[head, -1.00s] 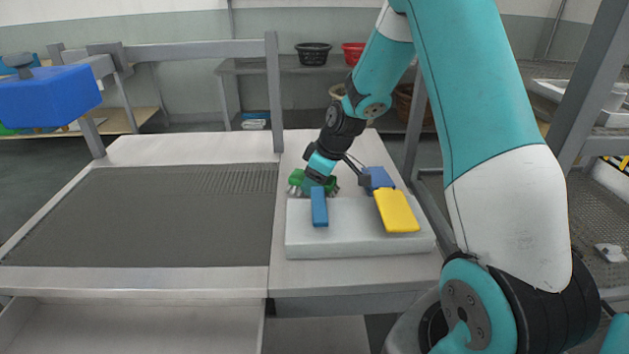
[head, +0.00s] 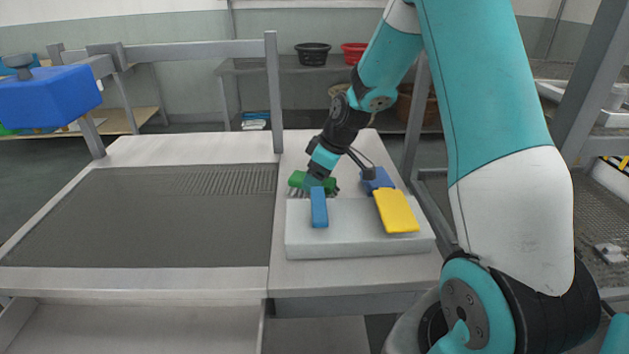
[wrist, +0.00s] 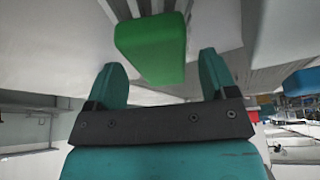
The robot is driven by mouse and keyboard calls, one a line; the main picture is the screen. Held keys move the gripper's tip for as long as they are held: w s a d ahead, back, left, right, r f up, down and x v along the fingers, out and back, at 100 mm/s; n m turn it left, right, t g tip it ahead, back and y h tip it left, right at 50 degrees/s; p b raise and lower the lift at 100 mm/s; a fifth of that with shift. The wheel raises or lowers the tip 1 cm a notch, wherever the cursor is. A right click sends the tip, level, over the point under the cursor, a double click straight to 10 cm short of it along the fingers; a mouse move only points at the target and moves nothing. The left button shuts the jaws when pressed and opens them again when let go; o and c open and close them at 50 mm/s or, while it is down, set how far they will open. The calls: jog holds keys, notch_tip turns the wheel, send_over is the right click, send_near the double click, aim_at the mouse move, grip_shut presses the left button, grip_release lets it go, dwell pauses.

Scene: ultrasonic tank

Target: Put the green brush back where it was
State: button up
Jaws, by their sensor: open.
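The green brush (head: 299,178) rests at the back left of the white block, on the right part of the bench, with its grey bristles showing below. In the wrist view the green brush (wrist: 152,48) shows beyond and between my two fingers, with gaps to both of them. My gripper (head: 314,182) is open over the brush in the head view and hides part of it. The two teal fingers of my gripper (wrist: 163,75) are apart with nothing held between them.
A blue block (head: 319,207) and a yellow one (head: 396,211) lie on the white block (head: 350,246). Another blue thing (head: 378,180) is behind the yellow one. The dark tank surface (head: 150,220) to the left is clear. A grey post (head: 273,95) rises behind.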

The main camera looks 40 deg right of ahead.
jog(key=v, duration=0.9)
jog(key=s+a+r+g+y, duration=0.1)
jog(key=s+a+r, duration=0.15)
jog(key=a, duration=0.55)
jog(key=s+a+r, duration=0.2)
jog(key=s+a, duration=0.2)
jog(key=a, duration=0.3)
jog(key=s+a+r+g, duration=0.1)
jog(key=s+a, duration=0.4)
jog(key=s, duration=0.4)
jog(key=s+a+g, duration=0.1)
jog(key=s+a, duration=0.5)
jog(key=s, duration=0.3)
jog(key=shift+a+r+g+y, duration=0.25)
jog(key=shift+r+g+y, duration=0.05)
jog(key=shift+r+y, duration=0.1)
jog(key=shift+w, duration=0.1)
